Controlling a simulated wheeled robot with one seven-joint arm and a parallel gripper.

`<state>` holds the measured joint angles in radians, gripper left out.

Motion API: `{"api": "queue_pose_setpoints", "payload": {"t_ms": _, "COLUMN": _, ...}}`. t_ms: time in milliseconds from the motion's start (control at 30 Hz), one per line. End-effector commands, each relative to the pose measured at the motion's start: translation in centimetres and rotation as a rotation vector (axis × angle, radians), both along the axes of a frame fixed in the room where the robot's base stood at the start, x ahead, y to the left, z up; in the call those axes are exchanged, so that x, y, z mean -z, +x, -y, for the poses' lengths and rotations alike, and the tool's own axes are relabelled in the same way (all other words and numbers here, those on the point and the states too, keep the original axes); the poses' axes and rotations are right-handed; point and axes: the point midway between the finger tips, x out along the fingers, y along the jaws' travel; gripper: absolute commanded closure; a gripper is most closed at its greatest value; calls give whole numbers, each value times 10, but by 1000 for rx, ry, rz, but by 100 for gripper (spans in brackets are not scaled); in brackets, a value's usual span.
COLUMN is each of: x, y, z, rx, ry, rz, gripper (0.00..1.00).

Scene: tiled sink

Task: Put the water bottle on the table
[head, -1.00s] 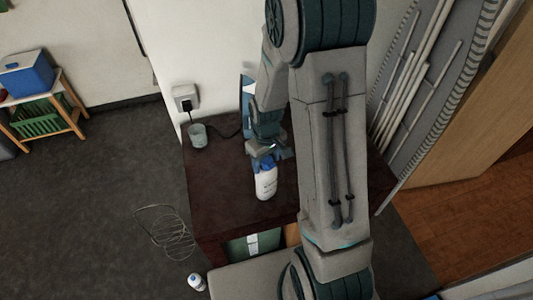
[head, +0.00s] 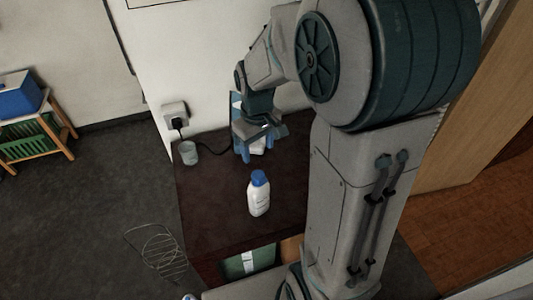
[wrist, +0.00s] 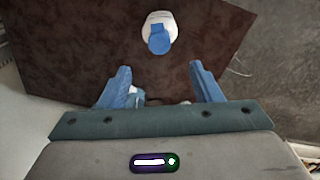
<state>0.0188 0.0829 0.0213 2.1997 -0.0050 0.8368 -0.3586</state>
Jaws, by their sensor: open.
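The white water bottle with a blue cap (head: 259,196) stands upright on the dark brown table (head: 215,215) in the head view. In the wrist view the bottle (wrist: 160,30) is beyond the fingertips, at the top of the picture. My gripper (head: 254,153) is open, behind the bottle toward the wall and apart from it. In the wrist view my gripper (wrist: 160,68) shows two blue fingers spread, with no bottle between them. A small white thing shows partly behind the fingers; I cannot tell what it is.
A clear cup (head: 188,153) stands at the table's back left corner, below a wall socket (head: 175,113) with a black cable. A wire rack-like object (head: 160,250) lies on the floor to the left. A green item (head: 248,262) sits under the tabletop. The table around the bottle is clear.

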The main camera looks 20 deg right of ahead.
Motion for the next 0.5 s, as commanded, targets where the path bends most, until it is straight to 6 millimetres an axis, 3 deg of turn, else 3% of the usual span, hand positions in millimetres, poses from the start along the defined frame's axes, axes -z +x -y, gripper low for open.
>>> {"api": "queue_pose_setpoints", "payload": {"t_ms": 200, "x": -45, "y": -43, "z": 0, "rx": 116, "ry": 6, "rz": 105, "gripper": 42}}
{"api": "queue_pose_setpoints", "payload": {"t_ms": 500, "x": -81, "y": -109, "z": 0, "rx": 286, "ry": 39, "rz": 239, "gripper": 42}}
